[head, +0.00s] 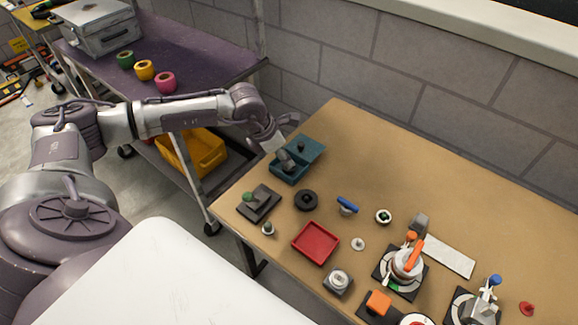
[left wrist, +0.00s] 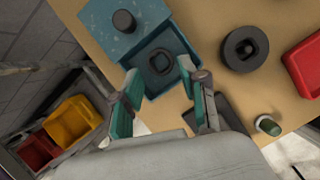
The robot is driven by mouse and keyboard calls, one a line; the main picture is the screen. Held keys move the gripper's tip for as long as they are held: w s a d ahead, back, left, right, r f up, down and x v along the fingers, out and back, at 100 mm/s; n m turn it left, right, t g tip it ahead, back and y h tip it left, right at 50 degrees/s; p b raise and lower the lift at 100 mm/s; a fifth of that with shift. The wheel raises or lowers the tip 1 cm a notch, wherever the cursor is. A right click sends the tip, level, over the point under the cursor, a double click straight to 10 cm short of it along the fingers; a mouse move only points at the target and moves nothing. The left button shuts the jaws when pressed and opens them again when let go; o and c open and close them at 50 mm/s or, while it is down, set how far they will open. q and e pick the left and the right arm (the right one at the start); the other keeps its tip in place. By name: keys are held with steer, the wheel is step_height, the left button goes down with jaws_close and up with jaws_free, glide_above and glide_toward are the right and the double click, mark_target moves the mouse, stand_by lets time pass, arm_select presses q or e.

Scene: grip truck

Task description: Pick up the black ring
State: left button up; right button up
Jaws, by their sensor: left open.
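A thick black ring (head: 306,200) lies flat on the wooden table, right of and in front of a teal box (head: 312,150). In the left wrist view the black ring (left wrist: 231,60) is at the upper right, with a dark round centre. The teal box (left wrist: 185,50) has a raised part with a black knob and an open compartment holding a small dark ring-like piece (left wrist: 160,61). My left gripper (left wrist: 165,90) is open and empty, its teal-padded fingers at the near edge of that compartment. In the head view the left gripper (head: 277,145) is by the box. My right gripper is out of view.
A red tray (head: 316,243), a dark plate with a green knob (head: 259,204) and a blue-handled piece (head: 347,206) are near the ring. Several fixtures crowd the table's right half. A purple cart (head: 190,52) with coloured rolls stands left.

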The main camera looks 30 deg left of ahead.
arm_select(q)
steer(key=p+x, duration=0.1)
steer(key=x, duration=0.3)
steer(key=shift+r, duration=0.1)
steer(key=shift+w+f, duration=0.2)
steer(key=shift+f, duration=0.25)
steer(key=c, duration=0.8)
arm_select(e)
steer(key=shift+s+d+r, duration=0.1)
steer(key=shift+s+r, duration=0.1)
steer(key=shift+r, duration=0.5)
arm_select(q)
steer(key=shift+r, duration=0.1)
